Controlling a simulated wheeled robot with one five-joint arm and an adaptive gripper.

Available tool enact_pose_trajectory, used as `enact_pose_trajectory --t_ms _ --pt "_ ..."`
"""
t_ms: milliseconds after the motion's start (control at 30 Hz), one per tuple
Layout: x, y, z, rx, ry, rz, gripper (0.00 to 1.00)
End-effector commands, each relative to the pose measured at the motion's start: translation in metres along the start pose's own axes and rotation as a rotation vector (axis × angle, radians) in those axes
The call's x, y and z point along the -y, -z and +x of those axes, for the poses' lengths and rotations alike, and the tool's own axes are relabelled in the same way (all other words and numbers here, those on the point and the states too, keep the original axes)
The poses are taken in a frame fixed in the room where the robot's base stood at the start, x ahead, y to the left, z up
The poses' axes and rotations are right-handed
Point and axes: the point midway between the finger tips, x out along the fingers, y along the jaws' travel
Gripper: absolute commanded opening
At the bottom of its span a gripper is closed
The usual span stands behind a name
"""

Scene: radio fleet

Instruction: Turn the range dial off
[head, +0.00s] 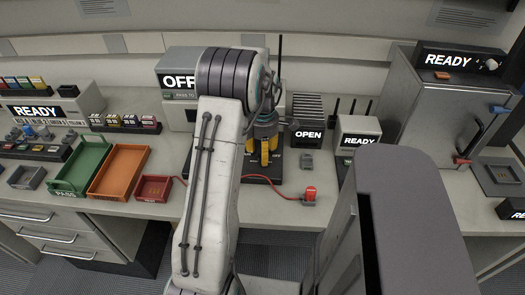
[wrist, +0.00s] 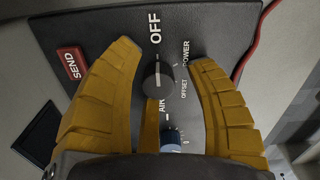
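A dark round dial (wrist: 159,82) sits on a dark grey panel (wrist: 205,22) in the wrist view. The printed words OFF, POWER, AIR and OFFSET lie around it. I cannot tell for sure which word its pointer faces. My gripper (wrist: 165,57) has its two yellow fingers spread, one on each side of the dial, with visible gaps between. In the head view my gripper (head: 263,152) points down over the dark panel on the bench, and my arm hides much of that panel. A display behind my arm reads OFF (head: 178,81).
A smaller blue-topped knob (wrist: 170,139) is close to the dial, and a red SEND button (wrist: 73,63) is left of the fingers. A red cable runs to a red button box (head: 310,194). Green (head: 66,190) and orange (head: 103,192) trays stand left; an OPEN unit (head: 308,134) stands right.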

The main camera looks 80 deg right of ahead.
Motion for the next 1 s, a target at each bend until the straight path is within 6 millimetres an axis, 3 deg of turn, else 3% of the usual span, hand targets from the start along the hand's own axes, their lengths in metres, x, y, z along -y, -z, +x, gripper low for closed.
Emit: enact_pose_trajectory --t_ms 267,433,1000 --pt "-0.001 0.000 -0.002 0.002 -0.004 -0.001 0.53" --pt "-0.002 0.000 -0.013 0.003 -0.007 -0.001 0.53" --pt "-0.001 -0.001 -0.101 0.002 -0.005 0.000 0.53"
